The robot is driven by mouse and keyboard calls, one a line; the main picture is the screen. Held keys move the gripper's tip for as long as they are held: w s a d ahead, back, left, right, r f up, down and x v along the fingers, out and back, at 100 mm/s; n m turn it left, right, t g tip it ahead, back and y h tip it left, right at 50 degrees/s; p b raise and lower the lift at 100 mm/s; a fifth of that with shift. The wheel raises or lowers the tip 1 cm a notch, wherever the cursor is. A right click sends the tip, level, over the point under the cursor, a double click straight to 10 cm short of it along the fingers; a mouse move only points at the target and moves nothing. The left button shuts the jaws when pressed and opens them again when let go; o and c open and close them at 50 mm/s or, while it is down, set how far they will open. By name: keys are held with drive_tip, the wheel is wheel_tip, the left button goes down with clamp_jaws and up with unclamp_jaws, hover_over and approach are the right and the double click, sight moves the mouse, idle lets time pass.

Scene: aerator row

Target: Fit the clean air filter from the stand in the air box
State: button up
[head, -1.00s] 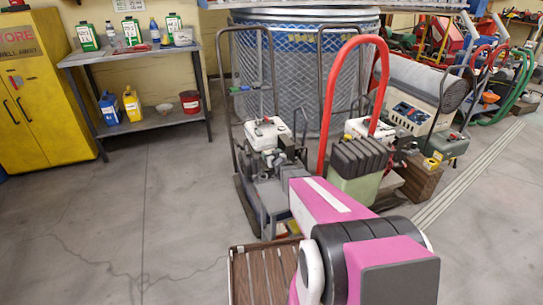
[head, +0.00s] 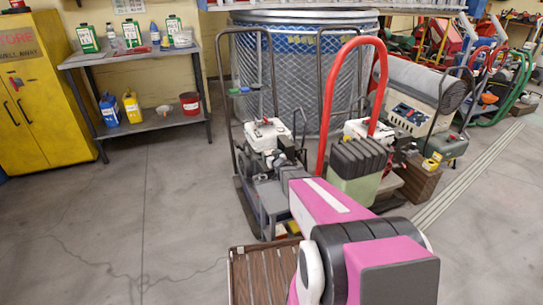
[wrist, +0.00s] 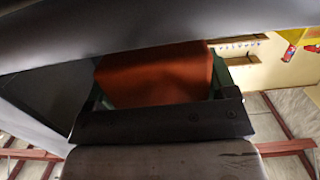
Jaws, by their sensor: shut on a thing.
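In the wrist view my gripper (wrist: 158,98) is shut on a rust-orange block (wrist: 155,72), which looks like the air filter. Narrow green edges show at the block's sides, and a dark bar with screws (wrist: 165,122) crosses below it. A large grey surface covers the top of that view and hides the block's upper part. In the head view my pink and grey arm hides my gripper and the filter. I cannot make out the stand or tell the air box for certain. Engine machines (head: 268,135) stand just beyond my arm.
A red hoop handle (head: 380,85) and a green machine with a black ribbed top (head: 357,160) stand close beyond my arm. A brown slatted surface (head: 262,275) lies beside it. A shelf bench (head: 150,125) and yellow cabinet (head: 35,100) stand at left. The left floor is clear.

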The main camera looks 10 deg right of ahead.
drive_tip(key=f, duration=0.3)
drive_tip(key=shift+w+a+f, duration=0.15)
drive_tip(key=shift+w, duration=0.1)
drive_tip(key=shift+r, duration=1.25)
drive_tip(key=shift+s+r, duration=0.1)
drive_tip(key=shift+r, duration=0.05)
drive_tip(key=shift+s+r, duration=0.1)
drive_tip(key=shift+r, duration=0.55)
idle(0.3)
drive_tip(key=shift+f, duration=0.9)
idle(0.6)
